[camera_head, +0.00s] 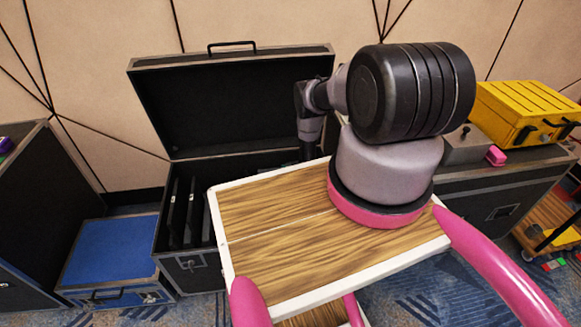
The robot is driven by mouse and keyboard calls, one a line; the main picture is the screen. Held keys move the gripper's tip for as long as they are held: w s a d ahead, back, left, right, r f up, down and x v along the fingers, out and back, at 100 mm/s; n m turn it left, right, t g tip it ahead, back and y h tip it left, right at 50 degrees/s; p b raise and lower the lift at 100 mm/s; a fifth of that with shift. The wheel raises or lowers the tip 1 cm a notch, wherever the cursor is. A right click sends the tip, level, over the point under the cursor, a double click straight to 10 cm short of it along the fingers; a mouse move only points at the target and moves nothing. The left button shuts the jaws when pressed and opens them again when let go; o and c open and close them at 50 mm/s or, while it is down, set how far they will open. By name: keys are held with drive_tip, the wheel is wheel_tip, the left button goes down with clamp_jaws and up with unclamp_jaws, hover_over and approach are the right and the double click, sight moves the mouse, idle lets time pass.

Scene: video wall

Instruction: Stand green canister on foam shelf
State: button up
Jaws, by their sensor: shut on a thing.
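My arm reaches away toward the open black case (190,255), and its far links point down behind the edge of my wooden top. My gripper's fingers are hidden there, so I cannot see what they hold. No green canister shows in this view. I cannot make out a foam shelf; the part of the case's interior that shows is dark, with upright dark panels (192,215) at its left side. The rest of the interior is hidden by my own body and arm.
The case's raised lid (230,100) stands behind my arm. A blue case (110,250) and a large dark case (40,210) are at left. At right, a yellow case (520,108), a grey box (462,148) and a pink block (496,156) sit on a dark case.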

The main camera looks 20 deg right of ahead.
drive_tip(key=shift+f, duration=0.15)
drive_tip(key=o, duration=1.5)
drive_tip(key=shift+s+r, duration=0.1)
drive_tip(key=shift+r, duration=0.15)
drive_tip(key=v, duration=1.1)
drive_tip(key=shift+s, duration=0.4)
drive_tip(key=shift+r, duration=0.15)
